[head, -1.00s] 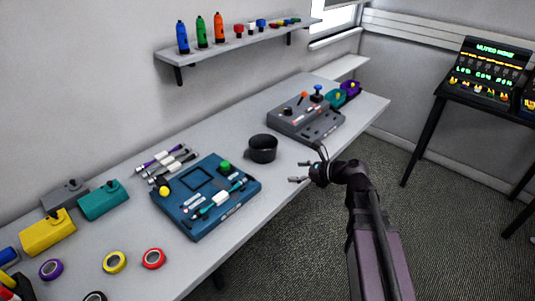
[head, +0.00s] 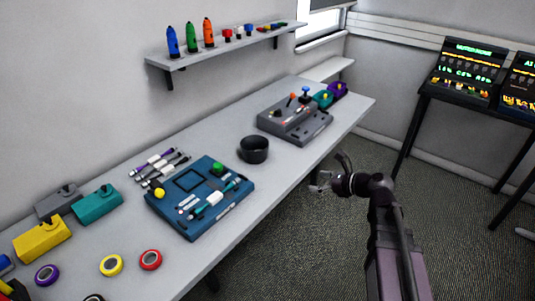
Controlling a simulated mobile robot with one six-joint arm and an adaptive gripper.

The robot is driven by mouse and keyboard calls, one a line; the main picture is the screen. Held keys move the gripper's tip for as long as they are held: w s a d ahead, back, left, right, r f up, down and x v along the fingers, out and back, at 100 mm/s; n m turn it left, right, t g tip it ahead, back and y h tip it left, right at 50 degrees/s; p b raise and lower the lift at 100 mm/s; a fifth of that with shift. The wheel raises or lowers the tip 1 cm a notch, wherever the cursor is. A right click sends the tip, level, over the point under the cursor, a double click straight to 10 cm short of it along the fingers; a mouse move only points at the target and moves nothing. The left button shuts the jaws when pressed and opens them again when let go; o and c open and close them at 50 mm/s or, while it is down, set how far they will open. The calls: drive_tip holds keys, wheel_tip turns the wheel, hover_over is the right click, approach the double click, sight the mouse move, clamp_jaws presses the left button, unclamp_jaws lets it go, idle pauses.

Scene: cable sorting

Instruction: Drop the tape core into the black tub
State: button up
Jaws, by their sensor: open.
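The black tub (head: 254,150) stands upright on the grey table, between the blue board and the grey device. Its inside is dark and I see nothing in it. Ring-shaped tape rolls lie at the table's near left: red (head: 150,260), yellow (head: 111,265) and purple (head: 47,275). A dark one (head: 94,298) is cut by the bottom edge. I cannot tell which, if any, is the tape core. My gripper (head: 317,183) is open and looks empty. It is off the table's front edge, right of and nearer than the tub.
A blue board (head: 205,222) with tools lies left of the tub. A grey device (head: 300,128) stands behind it to the right. Teal (head: 97,204) and yellow (head: 42,239) boxes stand at left. A wall shelf (head: 225,50) holds bottles. Bare table surrounds the tub.

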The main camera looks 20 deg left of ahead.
drive_tip(key=shift+s+d, duration=0.2)
drive_tip(key=shift+d, duration=0.1)
drive_tip(key=shift+d, duration=0.2)
idle(0.3)
drive_tip(key=shift+w, duration=0.1)
drive_tip(key=s+d+f+n+g+h+p, duration=0.1)
drive_tip(key=s+d+n+h, duration=0.4)
drive_tip(key=d+n, duration=0.5)
drive_tip(key=s+d+f+n+g+h+p, duration=0.2)
drive_tip(key=d+n+h+p, duration=0.4)
drive_tip(key=d+n, duration=0.5)
drive_tip(key=s+d+f+h, duration=0.1)
drive_tip(key=s+d+h, duration=0.1)
drive_tip(key=shift+s+d+g, duration=0.3)
drive_tip(key=shift+s+d, duration=0.05)
drive_tip(key=shift+s, duration=0.05)
idle(0.4)
